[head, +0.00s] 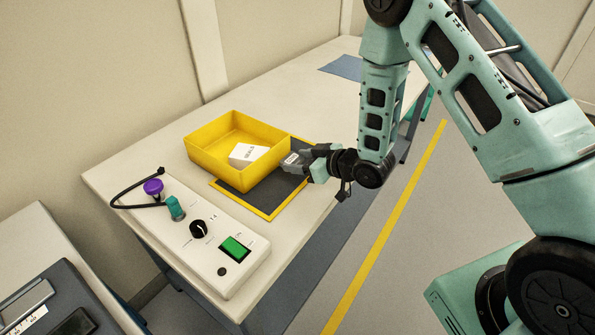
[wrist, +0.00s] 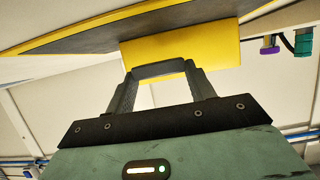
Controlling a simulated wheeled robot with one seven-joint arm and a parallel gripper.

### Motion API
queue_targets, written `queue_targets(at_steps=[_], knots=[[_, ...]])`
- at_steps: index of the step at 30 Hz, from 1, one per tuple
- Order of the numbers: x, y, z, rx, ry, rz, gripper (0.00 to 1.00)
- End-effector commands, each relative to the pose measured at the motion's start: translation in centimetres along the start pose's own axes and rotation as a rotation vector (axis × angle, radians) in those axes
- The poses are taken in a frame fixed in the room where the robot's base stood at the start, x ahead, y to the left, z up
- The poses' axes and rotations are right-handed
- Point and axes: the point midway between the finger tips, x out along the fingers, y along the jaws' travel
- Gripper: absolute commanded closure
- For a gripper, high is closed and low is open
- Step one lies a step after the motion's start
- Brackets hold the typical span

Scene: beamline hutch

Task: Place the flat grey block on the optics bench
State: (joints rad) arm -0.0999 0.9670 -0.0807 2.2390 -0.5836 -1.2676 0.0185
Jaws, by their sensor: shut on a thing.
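My gripper (head: 293,161) is shut on a flat grey block (head: 290,158) with a pale label on it. It holds the block beside the right wall of a yellow bin, over a dark mat. In the wrist view the block (wrist: 160,68) shows as a grey bar across the two fingertips, with the bin beyond it. I cannot tell from the head view how high the block is above the mat. The long pale bench (head: 310,88) carries the bin and mat; no label shows whether it is the optics bench.
The yellow bin (head: 205,161) holds a white labelled block (head: 248,155). The yellow-edged dark mat (head: 262,202) lies partly under it. A control box (head: 185,238) with knobs and a green switch stands at the front. A blue-grey sheet (head: 343,67) lies at the back. Bench beyond the bin is clear.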

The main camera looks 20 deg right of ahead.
Motion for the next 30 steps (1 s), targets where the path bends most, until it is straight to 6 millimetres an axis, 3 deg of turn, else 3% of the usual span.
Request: queue_targets(at_steps=[9,22,23,25,30], knots=[[1.4,-0.1,3.5,0.001,-0.001,-0.001,0.71],[1.7,0.0,4.2,0.0,0.0,0.0,0.71],[1.7,0.0,4.2,0.0,-0.001,0.0,0.43],[1.7,-0.1,4.1,0.0,-0.001,0.0,0.24],[1.6,-0.1,4.1,0.0,-0.001,0.0,0.24]])
